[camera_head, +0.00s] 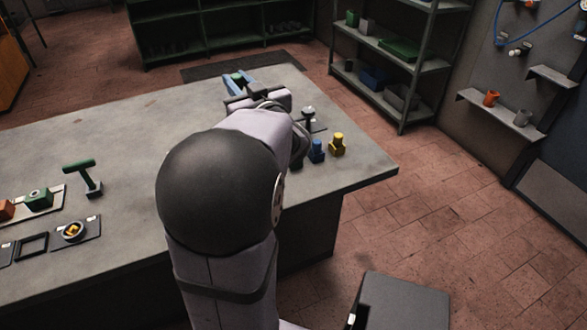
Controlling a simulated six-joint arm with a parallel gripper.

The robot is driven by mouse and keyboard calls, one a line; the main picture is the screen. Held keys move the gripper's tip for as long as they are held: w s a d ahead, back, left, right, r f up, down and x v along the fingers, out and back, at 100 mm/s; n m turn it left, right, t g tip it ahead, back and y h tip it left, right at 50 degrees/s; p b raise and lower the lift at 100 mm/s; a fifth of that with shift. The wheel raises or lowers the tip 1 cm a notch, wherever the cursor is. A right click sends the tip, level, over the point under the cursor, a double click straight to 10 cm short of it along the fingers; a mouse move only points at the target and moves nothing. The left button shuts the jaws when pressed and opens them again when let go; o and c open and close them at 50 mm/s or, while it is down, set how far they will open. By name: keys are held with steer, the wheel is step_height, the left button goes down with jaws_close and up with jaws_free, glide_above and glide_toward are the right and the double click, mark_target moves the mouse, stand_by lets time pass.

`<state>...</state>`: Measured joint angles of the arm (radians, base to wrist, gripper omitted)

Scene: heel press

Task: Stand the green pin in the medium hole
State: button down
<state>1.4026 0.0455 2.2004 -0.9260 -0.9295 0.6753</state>
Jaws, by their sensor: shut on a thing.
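My gripper (238,82) is at the far side of the grey table, beyond my arm. Its blue-grey fingers are shut on a small green thing (237,77), which looks like the green pin; only a little of it shows. Whether it touches anything below cannot be told. My arm covers the middle of the table, and I cannot make out the medium hole.
A green T-handle (84,177), a green block (38,200) and a round dial (74,231) are at left.

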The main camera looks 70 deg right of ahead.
steer(key=s+d+r+m+g+h, duration=0.2)
steer(key=s+r, duration=0.1)
steer(key=s, duration=0.3)
steer(key=s+d+r+m+g+h+b, duration=0.1)
steer(key=s+r+m+g+h, duration=0.1)
steer(key=s, duration=0.4)
step_height(320, 180, up, 2)
steer(key=shift+s+d+r+g, duration=0.25)
steer(key=shift+d+g, duration=0.15)
steer(key=shift+g, duration=0.4)
step_height(320, 180, down, 24)
steer(key=b, duration=0.7)
steer(key=shift+r+b, duration=0.1)
steer(key=shift+b, duration=0.3)
steer(key=shift+a+f+b, duration=0.15)
steer(key=shift+f+b, duration=0.35)
steer(key=shift+f, duration=1.6)
steer(key=c, duration=1.6)
jaws_free()
steer(key=shift+o, duration=0.2)
